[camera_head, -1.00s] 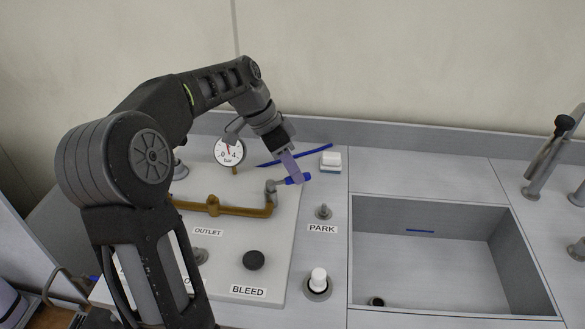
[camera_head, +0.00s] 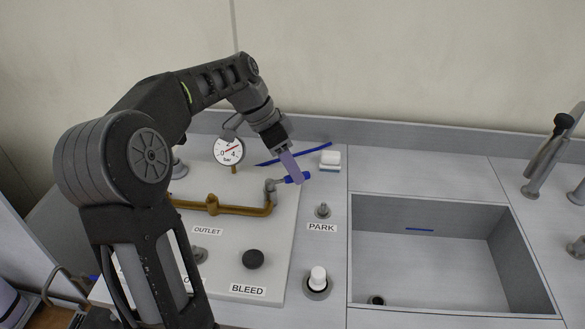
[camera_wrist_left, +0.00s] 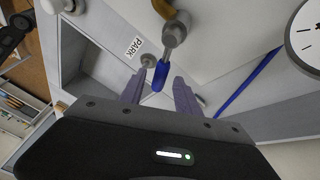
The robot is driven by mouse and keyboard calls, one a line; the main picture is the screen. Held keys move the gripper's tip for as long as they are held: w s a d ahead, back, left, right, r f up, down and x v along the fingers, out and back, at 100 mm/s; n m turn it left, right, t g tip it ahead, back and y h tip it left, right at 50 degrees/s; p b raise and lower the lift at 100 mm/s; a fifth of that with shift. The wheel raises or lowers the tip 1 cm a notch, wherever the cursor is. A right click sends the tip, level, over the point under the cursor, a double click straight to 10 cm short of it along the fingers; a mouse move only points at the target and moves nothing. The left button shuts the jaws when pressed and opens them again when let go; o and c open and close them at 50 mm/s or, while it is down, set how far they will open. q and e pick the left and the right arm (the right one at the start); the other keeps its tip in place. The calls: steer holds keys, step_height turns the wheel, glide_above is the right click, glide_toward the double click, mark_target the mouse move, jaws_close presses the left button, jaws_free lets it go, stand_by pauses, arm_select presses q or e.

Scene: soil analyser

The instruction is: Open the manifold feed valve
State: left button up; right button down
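The feed valve's blue lever handle (camera_head: 293,179) sits on a grey valve stem (camera_head: 269,188) at the right end of the brass pipe (camera_head: 235,209). It points right, toward the PARK label. My left gripper (camera_head: 293,174) reaches down over the handle from behind. In the left wrist view the handle (camera_wrist_left: 167,69) lies between the tips of two purple fingers, which are apart with space beside it. No firm grip shows. The round pressure gauge (camera_head: 229,151) behind the pipe has a red needle tilted up to the right. My right gripper is not in view.
A black BLEED knob (camera_head: 253,259), a white-capped fitting (camera_head: 318,279) and a small PARK peg (camera_head: 323,210) stand in front of the handle. A white block (camera_head: 330,158) and a blue rod lie behind. A sink (camera_head: 450,255) opens at right.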

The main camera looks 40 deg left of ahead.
arm_select(q)
steer(key=p+v, duration=0.2)
steer(key=v, duration=0.5)
steer(key=shift+r+p, duration=0.2)
steer(key=shift+p, duration=0.15)
steer(key=shift+a, duration=0.1)
steer(key=shift+s+f, duration=0.1)
